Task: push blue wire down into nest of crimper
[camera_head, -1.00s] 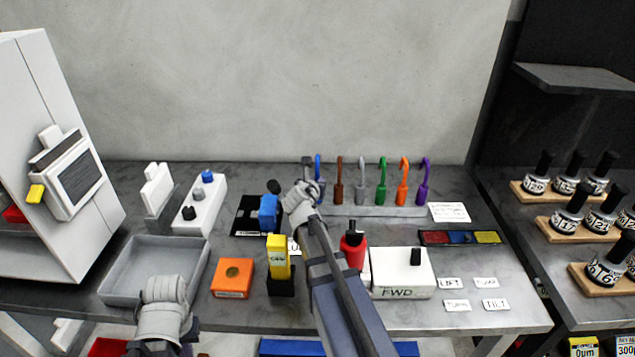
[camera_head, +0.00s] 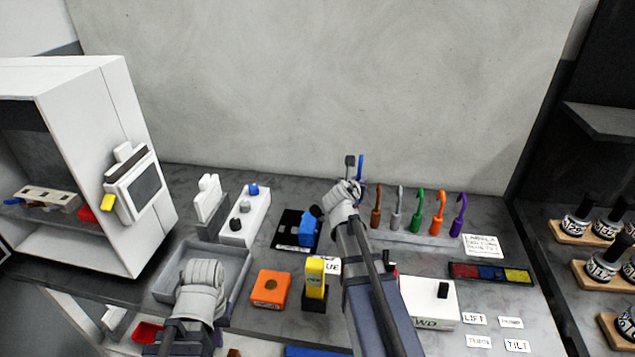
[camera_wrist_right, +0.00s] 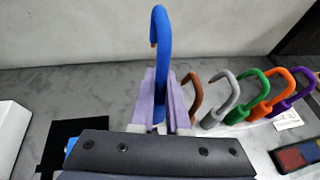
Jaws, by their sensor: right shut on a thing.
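The blue wire (camera_head: 361,168) is a hooked piece held upright by my right gripper (camera_head: 350,187). In the right wrist view the blue wire (camera_wrist_right: 161,60) stands between the two fingers (camera_wrist_right: 160,105), hook at the top; its lower end is hidden. A blue device with a dark knob (camera_head: 308,228), possibly the crimper, stands on a black plate (camera_head: 287,240) left of my right gripper. I cannot make out a nest on it. My left gripper (camera_head: 202,278) is over the grey tray (camera_head: 240,290), its fingers unclear.
Brown, grey, green, orange and purple hooked wires (camera_head: 418,212) stand in a row at right. An orange block (camera_head: 270,288), a yellow-topped device (camera_head: 315,275) and a white box (camera_head: 430,303) stand in front. A white button box (camera_head: 246,215) is at left.

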